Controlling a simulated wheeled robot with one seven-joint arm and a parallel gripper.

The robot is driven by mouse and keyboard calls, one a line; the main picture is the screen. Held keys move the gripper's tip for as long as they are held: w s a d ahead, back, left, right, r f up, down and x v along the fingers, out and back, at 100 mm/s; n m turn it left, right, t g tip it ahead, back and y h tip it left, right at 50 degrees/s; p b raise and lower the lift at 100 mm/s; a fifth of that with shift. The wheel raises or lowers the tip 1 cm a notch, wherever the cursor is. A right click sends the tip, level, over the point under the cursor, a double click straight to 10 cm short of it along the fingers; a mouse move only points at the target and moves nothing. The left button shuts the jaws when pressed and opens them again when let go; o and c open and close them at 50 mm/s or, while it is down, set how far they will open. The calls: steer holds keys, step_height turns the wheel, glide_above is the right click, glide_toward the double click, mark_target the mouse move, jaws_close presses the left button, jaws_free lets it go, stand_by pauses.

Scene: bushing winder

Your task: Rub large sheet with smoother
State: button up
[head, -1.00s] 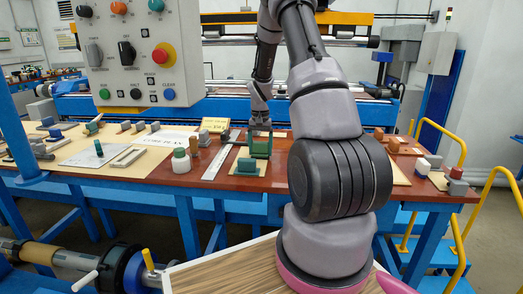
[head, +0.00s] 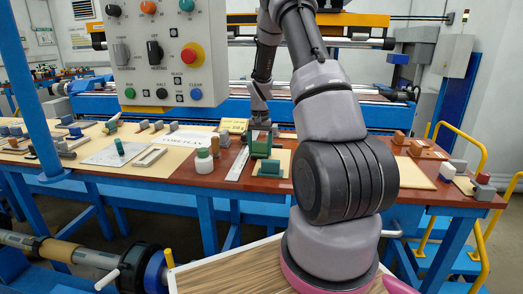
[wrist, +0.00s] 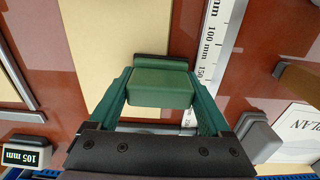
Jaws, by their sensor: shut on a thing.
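My gripper (head: 262,145) is over the table, low and tilted toward me, beside the steel ruler. In the wrist view my gripper (wrist: 160,88) has its green fingers on both sides of a green block (wrist: 160,86), seemingly the smoother, and is shut on it. A dark edge shows just behind the block, over a cream sheet (wrist: 105,35). In the head view a green block (head: 270,168) shows just below the gripper on a small cream sheet; I cannot tell if it is the held one. A larger cream sheet (head: 70,156) lies at the left. Contact beneath the held block is hidden.
Several small blocks and a printed plan (head: 118,152) lie farther left. A control panel (head: 160,60) hangs in front. Another cream sheet (head: 412,174) lies right.

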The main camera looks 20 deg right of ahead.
mark_target(261, 142)
steer(key=shift+d+r, duration=0.2)
steer(key=shift+r, duration=0.8)
steer(key=shift+a+r, duration=0.1)
steer(key=shift+r, duration=0.6)
steer(key=shift+s+r, duration=0.1)
steer(key=shift+r, duration=2.1)
